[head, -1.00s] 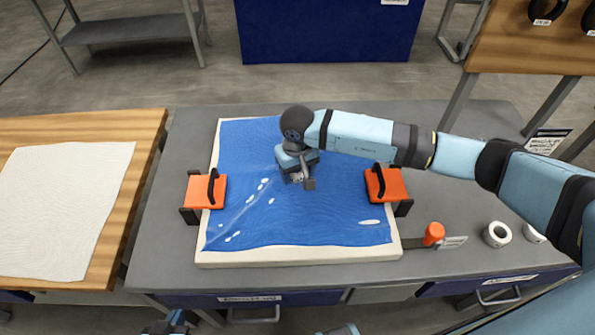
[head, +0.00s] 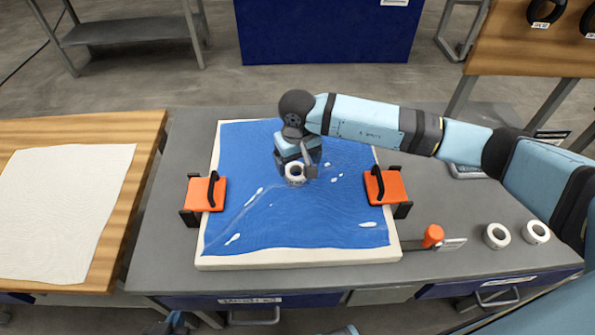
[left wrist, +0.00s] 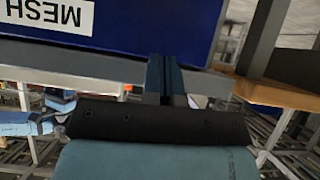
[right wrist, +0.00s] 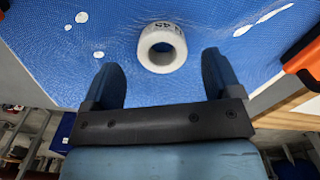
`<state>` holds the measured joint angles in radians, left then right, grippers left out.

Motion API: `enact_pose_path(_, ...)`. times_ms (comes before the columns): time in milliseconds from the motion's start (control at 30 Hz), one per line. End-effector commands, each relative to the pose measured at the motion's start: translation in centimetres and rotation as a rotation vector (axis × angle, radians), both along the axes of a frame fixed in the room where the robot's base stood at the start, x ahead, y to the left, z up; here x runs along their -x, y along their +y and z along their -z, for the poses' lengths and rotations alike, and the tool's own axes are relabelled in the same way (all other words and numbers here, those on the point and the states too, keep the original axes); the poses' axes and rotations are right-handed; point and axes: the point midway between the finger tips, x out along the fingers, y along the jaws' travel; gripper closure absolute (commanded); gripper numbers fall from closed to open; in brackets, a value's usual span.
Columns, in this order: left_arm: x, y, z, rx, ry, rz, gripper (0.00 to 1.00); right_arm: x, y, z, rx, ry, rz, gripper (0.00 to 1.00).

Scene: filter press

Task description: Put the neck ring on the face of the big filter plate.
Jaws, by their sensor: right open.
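The big filter plate (head: 300,257) lies flat on the grey bench, with blue cloth (head: 270,215) over its face. A white neck ring (head: 294,181) rests on the cloth near the middle of the plate, its hole facing up. It also shows in the right wrist view (right wrist: 160,31), just beyond the fingertips. My right gripper (head: 305,167) is open and empty beside the ring, with a gap between them. Its two fingers (right wrist: 160,65) stand wide apart. My left gripper (left wrist: 163,80) is shut and empty, low near the bench front.
Orange clamps with black handles stand at the plate's left (head: 206,196) and right (head: 385,188) edges. Two more white rings (head: 488,238) (head: 546,236) and an orange-topped item (head: 433,236) sit at the right. A white cloth (head: 60,220) lies on the wooden table.

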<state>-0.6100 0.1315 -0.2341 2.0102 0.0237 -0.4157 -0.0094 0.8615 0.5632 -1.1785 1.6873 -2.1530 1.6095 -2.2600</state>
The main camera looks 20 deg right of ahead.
Motion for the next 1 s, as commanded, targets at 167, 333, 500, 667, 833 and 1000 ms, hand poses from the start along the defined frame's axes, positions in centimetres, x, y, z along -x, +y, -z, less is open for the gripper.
enact_pose_path(167, 0.0, 0.0, 0.4, 0.002, 0.003, -0.001, 1.00, -0.2, 0.1, -4.1, -0.003, -0.006, -0.001, 0.16)
enact_pose_path(333, -0.1, 0.0, 0.4, 0.004, 0.002, -0.002, 1.00, -0.2, 0.0, -6.4, -0.003, -0.005, -0.001, 0.16)
enact_pose_path(500, -0.1, 0.0, 0.3, 0.005, 0.003, -0.002, 1.00, -0.1, 0.1, -7.3, -0.003, -0.004, 0.000, 0.16)
enact_pose_path(667, -0.1, 0.0, 0.2, 0.006, 0.003, -0.003, 1.00, -0.1, 0.1, -7.4, -0.003, -0.004, 0.000, 0.16)
enact_pose_path(833, -0.1, -0.1, 0.2, 0.007, 0.003, -0.004, 1.00, -0.1, 0.1, -7.4, -0.003, -0.004, 0.000, 0.16)
enact_pose_path(1000, -0.2, -0.1, 0.2, 0.008, 0.002, -0.004, 1.00, -0.1, 0.1, -7.4, -0.005, -0.005, -0.001, 0.16)
